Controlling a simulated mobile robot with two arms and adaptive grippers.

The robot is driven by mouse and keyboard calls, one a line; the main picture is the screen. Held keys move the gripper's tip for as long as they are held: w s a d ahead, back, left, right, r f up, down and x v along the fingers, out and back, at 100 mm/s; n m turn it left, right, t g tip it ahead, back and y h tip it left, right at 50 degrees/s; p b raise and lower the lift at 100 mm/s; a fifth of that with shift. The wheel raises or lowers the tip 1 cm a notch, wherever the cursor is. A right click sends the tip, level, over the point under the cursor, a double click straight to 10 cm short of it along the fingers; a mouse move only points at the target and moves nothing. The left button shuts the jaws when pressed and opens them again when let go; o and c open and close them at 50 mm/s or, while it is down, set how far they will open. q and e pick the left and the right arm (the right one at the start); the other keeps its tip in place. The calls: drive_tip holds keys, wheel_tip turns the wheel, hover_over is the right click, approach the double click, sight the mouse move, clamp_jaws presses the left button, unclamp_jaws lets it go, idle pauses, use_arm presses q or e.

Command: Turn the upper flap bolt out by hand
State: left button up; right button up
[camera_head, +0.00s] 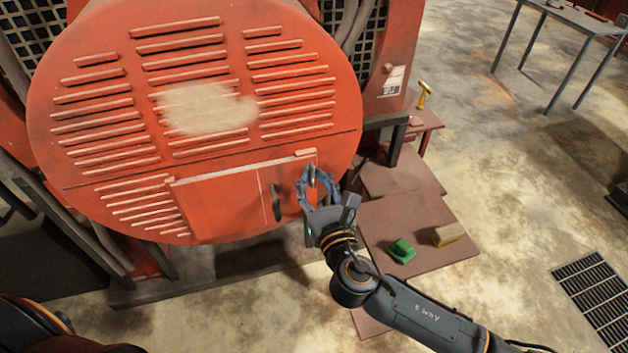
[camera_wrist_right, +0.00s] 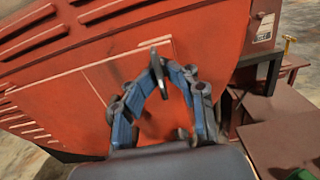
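The flap (camera_head: 222,196) is a flat red panel low on the big round louvred engine cover (camera_head: 95,130). The upper flap bolt (camera_wrist_right: 155,62) is a small grey elongated piece near the flap's upper right corner; it also shows in the head view (camera_head: 312,177). My right gripper (camera_head: 311,171) reaches it from the lower right. Its blue fingers curve inward, and in the wrist view the fingertips (camera_wrist_right: 159,70) close around the bolt. A second small dark piece (camera_wrist_right: 183,133) shows lower, between the fingers. A dark oval handle (camera_head: 276,201) hangs on the flap. My left gripper is out of view.
Brown boards or low tables (camera_head: 420,225) stand right of the engine, with a green object (camera_head: 401,250) and a tan block (camera_head: 448,234) on them. A yellow-handled tool (camera_head: 424,92) stands behind. A floor grate (camera_head: 594,300) lies at right. Open floor lies between.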

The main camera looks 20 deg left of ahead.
drive_tip(key=shift+d, duration=0.1)
drive_tip(key=v, duration=1.2)
